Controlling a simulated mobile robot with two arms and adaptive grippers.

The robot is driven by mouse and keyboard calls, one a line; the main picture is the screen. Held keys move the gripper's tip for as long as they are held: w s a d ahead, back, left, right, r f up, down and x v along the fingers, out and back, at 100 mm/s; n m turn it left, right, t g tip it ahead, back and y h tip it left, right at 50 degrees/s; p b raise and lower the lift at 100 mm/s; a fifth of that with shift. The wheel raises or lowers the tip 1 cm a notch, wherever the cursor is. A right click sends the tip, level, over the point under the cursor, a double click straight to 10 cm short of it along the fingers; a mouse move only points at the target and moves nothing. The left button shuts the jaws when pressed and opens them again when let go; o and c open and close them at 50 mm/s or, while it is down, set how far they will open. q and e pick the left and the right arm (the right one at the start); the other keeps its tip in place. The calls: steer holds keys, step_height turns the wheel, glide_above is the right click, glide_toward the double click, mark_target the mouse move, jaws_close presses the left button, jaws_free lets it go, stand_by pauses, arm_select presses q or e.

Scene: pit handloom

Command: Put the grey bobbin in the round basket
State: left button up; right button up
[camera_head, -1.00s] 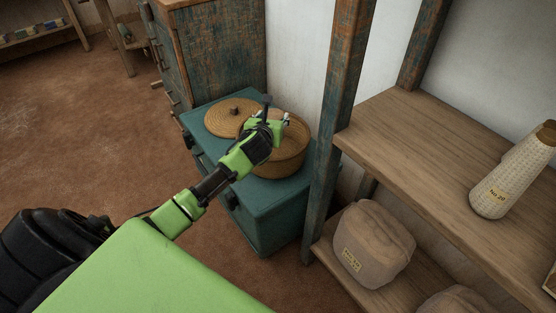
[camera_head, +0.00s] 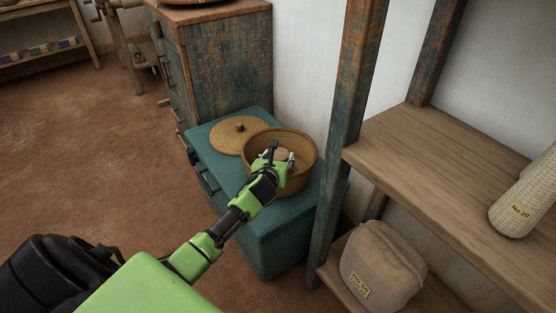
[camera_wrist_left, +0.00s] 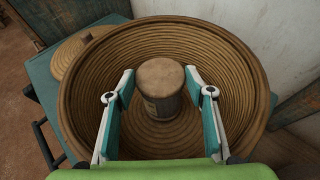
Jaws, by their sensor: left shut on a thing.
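The round basket (camera_head: 310,165) is a coiled, straw-coloured bowl, open at the top, on a low teal cabinet. It fills most of the left wrist view (camera_wrist_left: 237,75). My left gripper (camera_head: 281,152) is over the basket, with its fingers inside the rim. It is shut on the bobbin (camera_wrist_left: 160,75), a dull grey-brown cylinder standing upright between the fingers. The bobbin is within the basket's opening; whether its base touches the coiled floor is unclear. Its top also shows in the head view (camera_head: 281,156). My right gripper is not in view.
The basket's flat lid (camera_head: 238,133) lies beside it on the teal cabinet (camera_head: 262,222). A taller worn chest (camera_head: 225,65) stands behind.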

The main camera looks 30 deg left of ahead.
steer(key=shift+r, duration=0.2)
arm_select(q)
steer(key=shift+f, duration=0.2)
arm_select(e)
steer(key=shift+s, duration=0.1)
arm_select(q)
steer(key=o, duration=1.5)
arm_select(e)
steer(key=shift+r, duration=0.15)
arm_select(q)
steer(key=shift+o, duration=0.2)
steer(key=shift+r, duration=0.15)
steer(key=p+v, duration=0.3)
steer(key=v, duration=0.9)
steer(key=shift+p, duration=0.4)
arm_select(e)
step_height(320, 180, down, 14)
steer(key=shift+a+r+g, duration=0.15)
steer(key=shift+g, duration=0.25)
